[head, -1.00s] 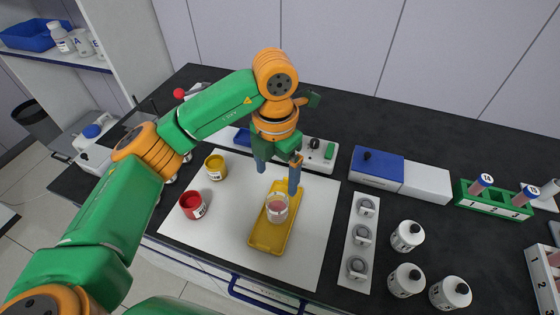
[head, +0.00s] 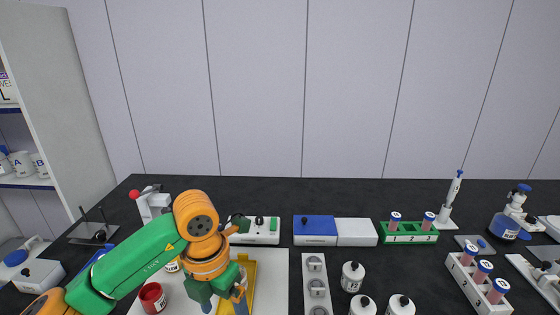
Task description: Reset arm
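My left gripper (head: 222,306) hangs low over the white mat at the lower left of the head view, pointing down. Its two blue-tipped fingers are apart with nothing visible between them; the tips are near the lower picture edge. The yellow tray (head: 249,276) lies partly behind the gripper, and the glass beaker seen on it earlier is not visible now. A red cup (head: 152,297) stands to the left of the gripper. My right gripper is not in view.
A blue and white box (head: 315,229) and a green tube rack (head: 408,236) stand behind. White bottles (head: 353,276), a white tube rack (head: 478,284) and a pipette on a stand (head: 451,200) are to the right. Bare black bench (head: 260,195) runs along the wall.

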